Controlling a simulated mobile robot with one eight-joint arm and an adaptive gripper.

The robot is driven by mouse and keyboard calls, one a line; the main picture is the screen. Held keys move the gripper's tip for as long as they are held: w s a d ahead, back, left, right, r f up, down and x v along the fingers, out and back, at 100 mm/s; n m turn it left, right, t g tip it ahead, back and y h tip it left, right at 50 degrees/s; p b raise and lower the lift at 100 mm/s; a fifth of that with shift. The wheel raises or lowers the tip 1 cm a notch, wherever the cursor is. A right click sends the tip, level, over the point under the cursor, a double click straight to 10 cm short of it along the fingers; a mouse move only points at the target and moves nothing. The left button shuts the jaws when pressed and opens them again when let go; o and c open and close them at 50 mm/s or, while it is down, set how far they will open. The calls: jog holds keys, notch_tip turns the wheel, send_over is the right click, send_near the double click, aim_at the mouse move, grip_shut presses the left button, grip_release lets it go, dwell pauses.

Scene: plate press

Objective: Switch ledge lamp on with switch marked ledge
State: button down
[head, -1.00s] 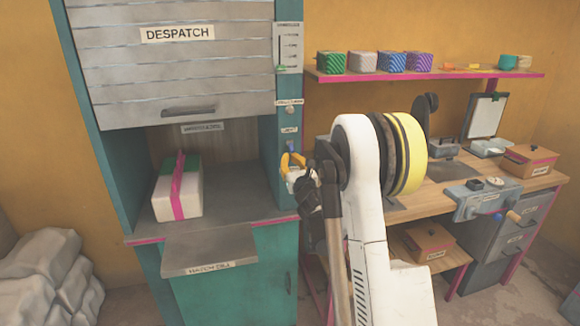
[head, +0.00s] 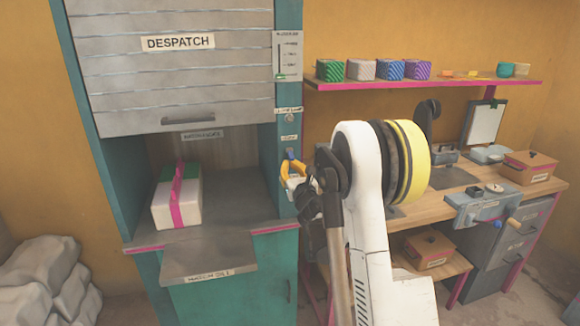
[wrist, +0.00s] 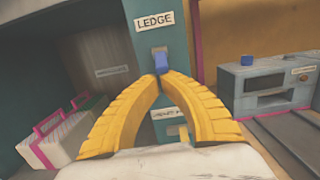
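The switch marked LEDGE is a small blue lever (wrist: 161,58) on the teal post, just under its white label (wrist: 154,21). It also shows in the head view as a blue spot (head: 291,154) on the post right of the hatch. My gripper (wrist: 162,74) has yellow curved fingers whose tips come together right at the lower end of the blue lever. Whether they touch it I cannot tell. In the head view my gripper (head: 292,165) is at the post, just below the lever. No lamp that I can identify as the ledge lamp is in view.
A parcel with a pink band (head: 177,196) stands in the hatch under the DESPATCH shutter (head: 180,70). A round knob (head: 290,117) and a slider panel (head: 287,55) are higher on the post. A workbench (head: 420,206) and a shelf of patterned boxes (head: 450,86) are at right.

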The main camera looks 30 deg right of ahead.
jog(key=shift+s+r, duration=0.25)
jog(key=shift+s+a+r, duration=0.15)
jog(key=shift+s+r, duration=0.1)
jog(key=shift+r, duration=0.2)
jog(key=shift+s+a+r+p, duration=0.1)
jog(key=shift+s+r+p, duration=0.2)
jog(key=shift+r, duration=0.55)
jog(key=shift+f, duration=0.1)
jog(key=shift+f+b, duration=0.3)
jog(key=p, duration=0.1)
send_near(290, 156)
notch_tip(290, 156, up, 4)
jog(key=shift+s+a+r, duration=0.2)
jog(key=shift+s, duration=0.3)
